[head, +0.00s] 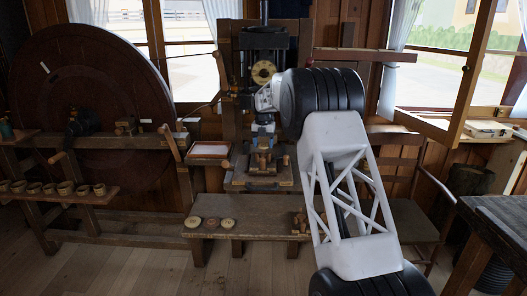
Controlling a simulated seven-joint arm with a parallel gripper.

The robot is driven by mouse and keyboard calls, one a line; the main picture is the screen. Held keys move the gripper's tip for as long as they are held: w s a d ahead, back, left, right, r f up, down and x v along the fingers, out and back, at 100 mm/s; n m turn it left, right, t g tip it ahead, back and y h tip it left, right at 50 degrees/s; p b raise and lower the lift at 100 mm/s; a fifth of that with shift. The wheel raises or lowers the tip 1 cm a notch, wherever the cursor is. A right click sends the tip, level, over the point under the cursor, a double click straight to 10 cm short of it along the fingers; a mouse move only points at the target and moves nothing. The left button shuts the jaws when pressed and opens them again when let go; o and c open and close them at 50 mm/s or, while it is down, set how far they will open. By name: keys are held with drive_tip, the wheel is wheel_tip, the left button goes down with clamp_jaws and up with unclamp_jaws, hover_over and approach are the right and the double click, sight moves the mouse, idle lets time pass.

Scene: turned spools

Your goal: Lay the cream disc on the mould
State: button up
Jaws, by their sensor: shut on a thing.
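My gripper (264,134) is small in the head view, at the end of my arm, in front of the upright press. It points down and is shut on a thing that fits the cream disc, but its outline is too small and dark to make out. Just below is a wooden block on the press base, which looks like the mould (262,160). I cannot tell whether the held disc touches it or is still apart.
Several round pieces, two of them pale (193,222), lie on the low bench (255,229). A large dark wheel (85,75) and a shelf of small cups (65,188) are at left; a dark table (500,215) is at right.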

sight(264, 145)
drive_tip(key=shift+f, duration=1.85)
drive_tip(key=shift+c, duration=0.4)
drive_tip(key=o, duration=1)
drive_tip(key=shift+c, duration=0.2)
drive_tip(key=shift+r, duration=0.15)
wheel_tip(264, 145, up, 12)
drive_tip(key=shift+f, duration=0.1)
drive_tip(key=shift+s, duration=0.1)
